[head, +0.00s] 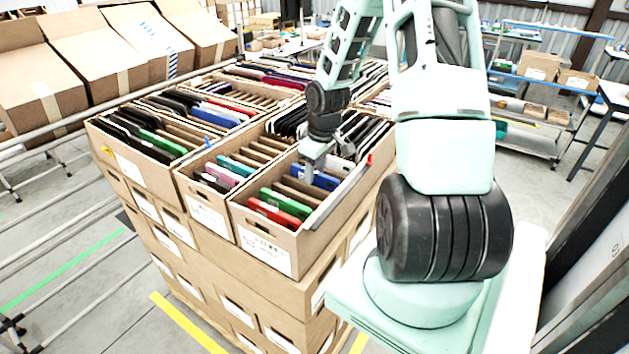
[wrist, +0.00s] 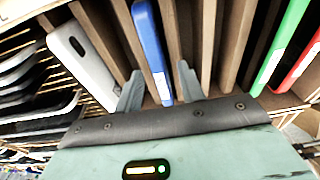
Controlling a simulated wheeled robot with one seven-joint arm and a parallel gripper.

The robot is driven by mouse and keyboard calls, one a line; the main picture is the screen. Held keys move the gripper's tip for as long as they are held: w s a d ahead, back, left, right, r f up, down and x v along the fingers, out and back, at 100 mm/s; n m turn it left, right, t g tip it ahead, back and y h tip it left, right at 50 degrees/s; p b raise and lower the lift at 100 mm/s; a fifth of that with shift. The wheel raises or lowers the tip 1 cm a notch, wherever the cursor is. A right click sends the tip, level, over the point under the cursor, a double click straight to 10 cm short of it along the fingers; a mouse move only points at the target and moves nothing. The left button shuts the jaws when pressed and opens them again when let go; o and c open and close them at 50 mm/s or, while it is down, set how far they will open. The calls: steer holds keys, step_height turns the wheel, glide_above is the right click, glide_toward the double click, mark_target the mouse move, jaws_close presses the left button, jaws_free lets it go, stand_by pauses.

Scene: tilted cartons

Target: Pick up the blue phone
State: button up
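The blue phone (wrist: 151,45) stands on edge in a slot between cardboard dividers in the front right carton (head: 262,245). In the head view the blue phone (head: 322,180) shows just below my gripper (head: 312,166), which partly covers it. In the wrist view my gripper (wrist: 160,88) points down at the phone, with one finger on each side of it. The fingers are spread and a gap shows between them and the phone. The gripper is open and holds nothing.
In the same carton a green phone (head: 286,201) and a red phone (head: 273,212) stand nearer the front. A grey phone (wrist: 82,62) stands on the other side, past a divider. Cartons of upright phones surround it, with tilted cartons (head: 80,50) at the back left.

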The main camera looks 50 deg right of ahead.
steer(key=shift+f, duration=0.1)
steer(key=shift+c, duration=0.3)
jaws_close()
